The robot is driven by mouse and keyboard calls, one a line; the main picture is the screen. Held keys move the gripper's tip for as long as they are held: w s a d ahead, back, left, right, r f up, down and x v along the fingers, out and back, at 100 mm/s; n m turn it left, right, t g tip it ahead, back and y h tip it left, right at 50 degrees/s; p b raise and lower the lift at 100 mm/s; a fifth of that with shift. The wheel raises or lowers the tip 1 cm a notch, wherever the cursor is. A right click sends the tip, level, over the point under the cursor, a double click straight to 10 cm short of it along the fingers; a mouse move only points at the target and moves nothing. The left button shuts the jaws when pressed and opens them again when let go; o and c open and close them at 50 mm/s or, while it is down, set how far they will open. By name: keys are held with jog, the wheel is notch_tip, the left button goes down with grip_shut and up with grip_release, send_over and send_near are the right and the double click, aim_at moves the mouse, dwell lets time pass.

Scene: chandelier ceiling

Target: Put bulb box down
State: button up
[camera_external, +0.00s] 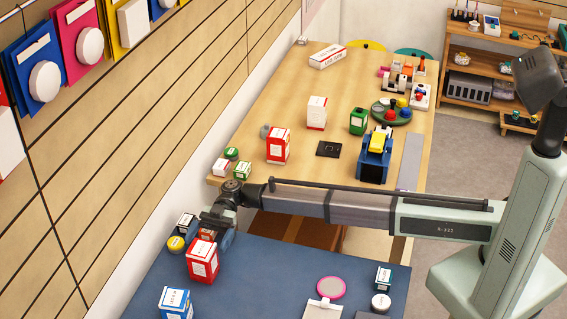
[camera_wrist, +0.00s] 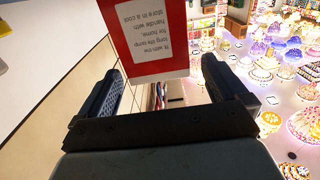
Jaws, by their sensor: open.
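The bulb box appears to be the red box with a white label (camera_external: 202,262), at the left part of the blue table (camera_external: 290,270). In the wrist view the red box (camera_wrist: 150,18) shows ahead of and partly between the fingers, with its printed label upside down. My gripper (camera_external: 214,224) is low over the blue table, just behind the red box; in the wrist view it (camera_wrist: 162,80) is open, with a finger on each side of the box. Whether either finger touches the box, and the box's underside, I cannot tell.
A blue box (camera_external: 175,303) stands in front of the red box; a yellow-topped tin (camera_external: 176,243) and dark box (camera_external: 186,222) stand close left. A pink disc (camera_external: 331,287) and a clipboard (camera_external: 322,309) lie to the right. Between them the blue table is clear. A wooden table (camera_external: 270,100) stands behind.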

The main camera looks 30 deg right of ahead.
jog(key=v, duration=0.9)
jog(key=shift+w, duration=0.15)
jog(key=shift+r, duration=0.2)
